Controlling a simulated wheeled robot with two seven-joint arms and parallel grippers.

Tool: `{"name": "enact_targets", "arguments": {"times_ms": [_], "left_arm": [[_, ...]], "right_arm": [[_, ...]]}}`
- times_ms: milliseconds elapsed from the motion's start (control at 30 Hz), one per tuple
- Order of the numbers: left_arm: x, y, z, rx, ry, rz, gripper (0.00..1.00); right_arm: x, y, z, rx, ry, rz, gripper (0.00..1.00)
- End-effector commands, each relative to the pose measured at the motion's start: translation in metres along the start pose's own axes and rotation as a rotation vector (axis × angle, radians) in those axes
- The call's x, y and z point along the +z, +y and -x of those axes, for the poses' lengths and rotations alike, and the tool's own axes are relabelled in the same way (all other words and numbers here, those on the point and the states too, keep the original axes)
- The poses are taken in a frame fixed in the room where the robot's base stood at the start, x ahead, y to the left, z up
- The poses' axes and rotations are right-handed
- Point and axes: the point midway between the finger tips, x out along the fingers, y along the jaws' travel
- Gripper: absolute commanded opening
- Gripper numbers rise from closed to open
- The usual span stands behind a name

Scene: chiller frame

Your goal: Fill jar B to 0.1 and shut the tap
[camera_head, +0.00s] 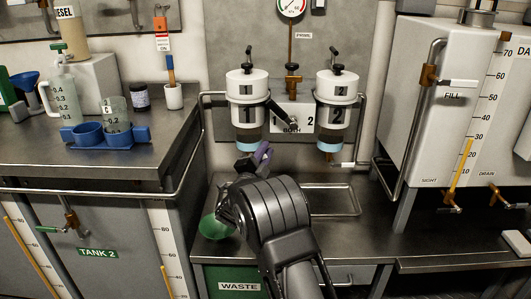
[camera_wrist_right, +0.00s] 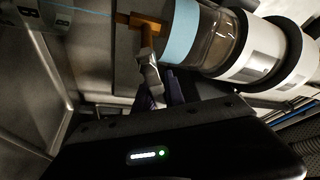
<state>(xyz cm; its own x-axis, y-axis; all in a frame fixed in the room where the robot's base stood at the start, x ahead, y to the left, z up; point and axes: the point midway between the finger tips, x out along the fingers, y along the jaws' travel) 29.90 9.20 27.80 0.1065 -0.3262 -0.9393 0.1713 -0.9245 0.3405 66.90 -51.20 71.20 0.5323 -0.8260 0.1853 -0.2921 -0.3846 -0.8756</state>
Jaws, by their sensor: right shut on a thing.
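My right gripper (camera_head: 256,157), with purple fingers, is under the left filter, marked 1 (camera_head: 247,115). In the right wrist view the gripper (camera_wrist_right: 154,98) is shut on a grey tap lever (camera_wrist_right: 148,72). The lever joins a brass tap (camera_wrist_right: 136,20) beside the filter's blue band (camera_wrist_right: 180,32). A clear surface marked B (camera_wrist_right: 61,18), seemingly jar B, shows at the upper left. A thin pale-blue line runs between it and the tap; I cannot tell whether it is flowing liquid. Jar B's level is not readable, and my arm hides it in the head view. My left gripper is not in view.
A second filter, marked 2 (camera_head: 334,115), hangs to the right. A metal tray (camera_head: 330,199) lies on the bench. A green round thing (camera_head: 215,227) is left of my arm. A jar marked C (camera_head: 116,115) and a blue holder (camera_head: 110,135) stand on the left bench.

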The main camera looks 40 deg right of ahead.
Motion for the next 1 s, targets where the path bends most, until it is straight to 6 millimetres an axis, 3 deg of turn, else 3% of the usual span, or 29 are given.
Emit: {"name": "enact_targets", "arguments": {"times_ms": [33, 67, 300, 733, 1000], "left_arm": [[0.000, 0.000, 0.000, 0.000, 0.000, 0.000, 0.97], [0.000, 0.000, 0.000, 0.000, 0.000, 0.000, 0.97], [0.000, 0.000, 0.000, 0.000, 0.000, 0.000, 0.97], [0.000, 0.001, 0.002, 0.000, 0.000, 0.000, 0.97], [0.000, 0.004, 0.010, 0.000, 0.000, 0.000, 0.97]], "right_arm": [[0.001, 0.000, 0.001, 0.001, -0.002, 0.000, 0.00], [0.001, 0.000, 0.001, 0.001, -0.002, 0.000, 0.16], [0.001, 0.000, 0.000, 0.001, -0.001, -0.001, 0.36], [0.001, 0.001, 0.000, 0.017, -0.002, -0.047, 0.36], [0.003, 0.019, 0.001, 0.138, -0.001, -0.332, 0.36]]}}
